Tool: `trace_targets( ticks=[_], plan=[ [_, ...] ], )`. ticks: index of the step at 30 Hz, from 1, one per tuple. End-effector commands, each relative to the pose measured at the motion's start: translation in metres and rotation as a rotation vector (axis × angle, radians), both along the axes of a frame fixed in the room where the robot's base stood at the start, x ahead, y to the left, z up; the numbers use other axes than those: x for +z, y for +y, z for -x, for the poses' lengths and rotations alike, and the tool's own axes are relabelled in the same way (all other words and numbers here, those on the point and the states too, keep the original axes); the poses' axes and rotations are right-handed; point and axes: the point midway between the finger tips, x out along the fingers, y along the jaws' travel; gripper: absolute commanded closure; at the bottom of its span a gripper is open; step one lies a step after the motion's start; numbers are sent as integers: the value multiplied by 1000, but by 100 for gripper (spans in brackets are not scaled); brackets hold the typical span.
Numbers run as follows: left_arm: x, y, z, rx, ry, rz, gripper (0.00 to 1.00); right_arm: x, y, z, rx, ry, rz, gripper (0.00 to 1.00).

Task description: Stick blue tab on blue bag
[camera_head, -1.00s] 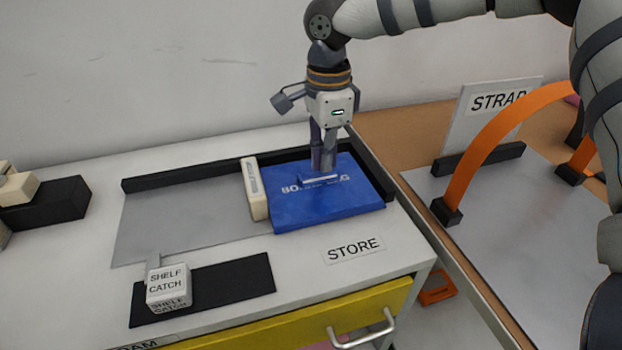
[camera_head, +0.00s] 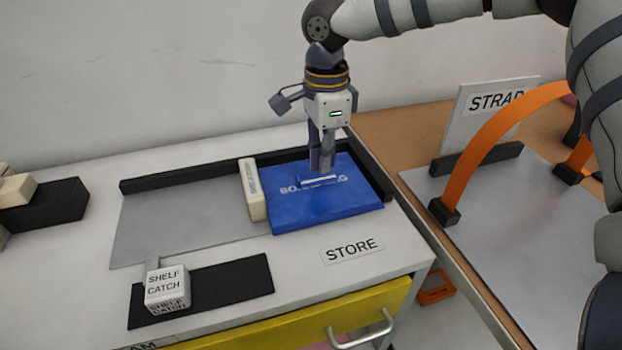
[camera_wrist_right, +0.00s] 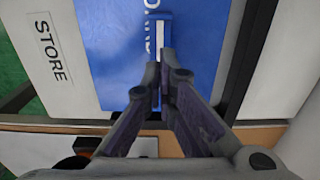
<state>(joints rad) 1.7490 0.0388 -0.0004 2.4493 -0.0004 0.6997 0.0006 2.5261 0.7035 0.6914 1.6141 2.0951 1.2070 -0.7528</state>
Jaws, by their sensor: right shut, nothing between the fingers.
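The blue bag (camera_head: 300,213) lies flat on the grey plate at the back of the white counter, its white lettering partly hidden by my right gripper (camera_head: 322,170). A small blue tab with a white strip (camera_head: 319,181) lies over the lettering, by the fingertips. In the right wrist view, the tab (camera_wrist_right: 159,17) is on the bag (camera_wrist_right: 113,60), just beyond the fingertips of my right gripper (camera_wrist_right: 161,66). The right gripper points down, shut and empty. I cannot tell whether its tips touch the tab. My left gripper is not in view.
A cream block (camera_head: 253,190) stands against the bag's left side. Black rails edge the plate at the back and right. The shelf catch block (camera_head: 167,289) is at front left. An orange strap arch (camera_head: 485,150) stands on the right. The grey plate's left part is clear.

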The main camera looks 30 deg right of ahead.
Motion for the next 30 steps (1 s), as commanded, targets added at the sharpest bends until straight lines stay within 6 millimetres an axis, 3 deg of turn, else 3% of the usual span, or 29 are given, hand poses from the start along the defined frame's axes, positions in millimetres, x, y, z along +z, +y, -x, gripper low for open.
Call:
trace_targets(
  ticks=[30],
  plan=[
    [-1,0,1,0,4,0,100,-14,0,0,0,1,0,100]
  ],
)
